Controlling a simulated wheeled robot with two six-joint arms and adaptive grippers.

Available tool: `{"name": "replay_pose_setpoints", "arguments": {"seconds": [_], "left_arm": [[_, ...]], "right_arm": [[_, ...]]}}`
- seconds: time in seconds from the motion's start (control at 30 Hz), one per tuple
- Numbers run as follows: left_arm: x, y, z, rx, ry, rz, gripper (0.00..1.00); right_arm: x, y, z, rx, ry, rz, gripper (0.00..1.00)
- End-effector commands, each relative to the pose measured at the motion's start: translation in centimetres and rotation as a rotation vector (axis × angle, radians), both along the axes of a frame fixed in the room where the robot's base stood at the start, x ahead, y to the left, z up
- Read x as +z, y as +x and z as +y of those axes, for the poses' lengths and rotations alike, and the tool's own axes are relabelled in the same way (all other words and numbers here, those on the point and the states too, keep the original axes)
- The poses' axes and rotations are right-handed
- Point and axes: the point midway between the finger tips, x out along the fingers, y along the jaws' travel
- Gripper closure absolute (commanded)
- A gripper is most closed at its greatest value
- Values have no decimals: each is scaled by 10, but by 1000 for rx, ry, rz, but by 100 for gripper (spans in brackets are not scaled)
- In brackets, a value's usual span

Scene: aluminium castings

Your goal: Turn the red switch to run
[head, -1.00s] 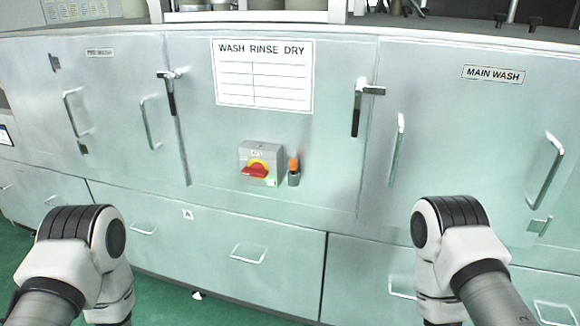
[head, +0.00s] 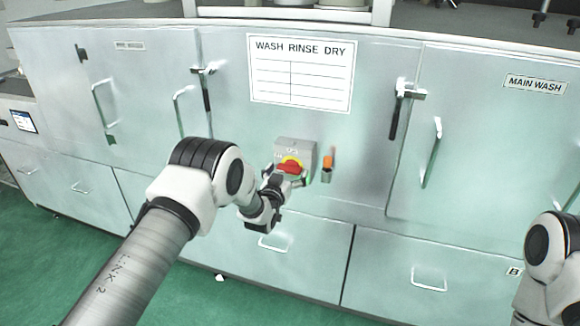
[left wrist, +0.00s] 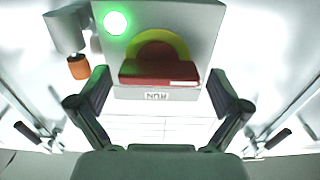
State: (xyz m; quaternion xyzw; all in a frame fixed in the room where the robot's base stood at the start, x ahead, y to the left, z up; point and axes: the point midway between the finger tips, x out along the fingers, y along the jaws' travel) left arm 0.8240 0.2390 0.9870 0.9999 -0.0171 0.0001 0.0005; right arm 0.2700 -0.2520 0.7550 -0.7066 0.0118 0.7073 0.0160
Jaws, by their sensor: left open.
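The red switch (head: 290,167) sits on a yellow disc on a grey box on the machine's front. In the left wrist view, which shows the box upside down, the red handle (left wrist: 158,73) lies crosswise, with a white mark at its right end. A label reading RUN (left wrist: 170,96) is beside the handle, not in line with it. A green lamp (left wrist: 115,23) glows on the box. My left gripper (head: 284,184) is open, just in front of the switch. Its two fingers stand on either side of the handle with gaps. My right gripper is out of view.
An orange-topped item in a grey holder (head: 327,170) is close right of the box. Door latches (head: 401,105) and handles (head: 433,153) stick out from the grey machine front. A WASH RINSE DRY chart (head: 301,75) hangs above the box. Green floor is clear.

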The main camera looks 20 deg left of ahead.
Motion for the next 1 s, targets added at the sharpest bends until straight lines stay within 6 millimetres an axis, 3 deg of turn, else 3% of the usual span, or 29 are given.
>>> {"name": "replay_pose_setpoints", "arguments": {"seconds": [0.1, 0.33, 0.37, 0.5, 0.53, 1.0], "left_arm": [[0, 10, -1, 0, 0, 0, 0], [0, 12, -1, 0, 0, 2, 0], [0, 12, -1, 0, 0, 2, 4], [0, 11, 0, 0, 0, 2, 53], [0, 11, 0, 0, 0, 2, 56], [-3, 11, 0, 0, 56, -1, 56]], "right_arm": [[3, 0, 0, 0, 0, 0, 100], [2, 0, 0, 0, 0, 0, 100], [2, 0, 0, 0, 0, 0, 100], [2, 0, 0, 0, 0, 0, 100], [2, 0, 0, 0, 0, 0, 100], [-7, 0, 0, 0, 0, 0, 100]]}}
